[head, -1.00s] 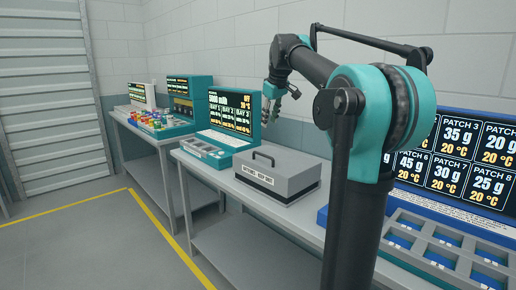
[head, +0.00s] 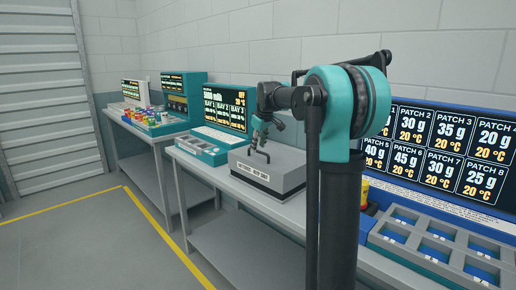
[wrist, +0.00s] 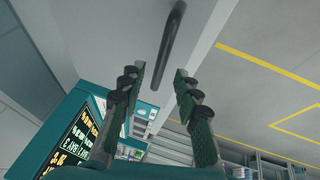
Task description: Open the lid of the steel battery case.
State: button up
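The steel battery case (head: 275,183) is a grey box with a dark label strip on its front, standing on a grey bench. Its lid (head: 285,164) is down, with a black bar handle (head: 241,158) on top. My gripper (head: 259,149) is just above the handle, pointing down. In the wrist view my gripper (wrist: 159,72) is open, and the black handle (wrist: 172,40) shows ahead of and between its two green-padded fingers. I cannot tell whether the fingers touch the handle. In the head view my gripper partly hides the handle.
A teal charger station with a screen (head: 225,108) stands close to the left of the case. Further left are a teal unit (head: 183,92) and several colourful small items (head: 155,119). On the right is a blue station with compartments (head: 430,240). The floor in front is clear.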

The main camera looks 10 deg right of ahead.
jog(key=shift+x, duration=0.85)
grip_shut()
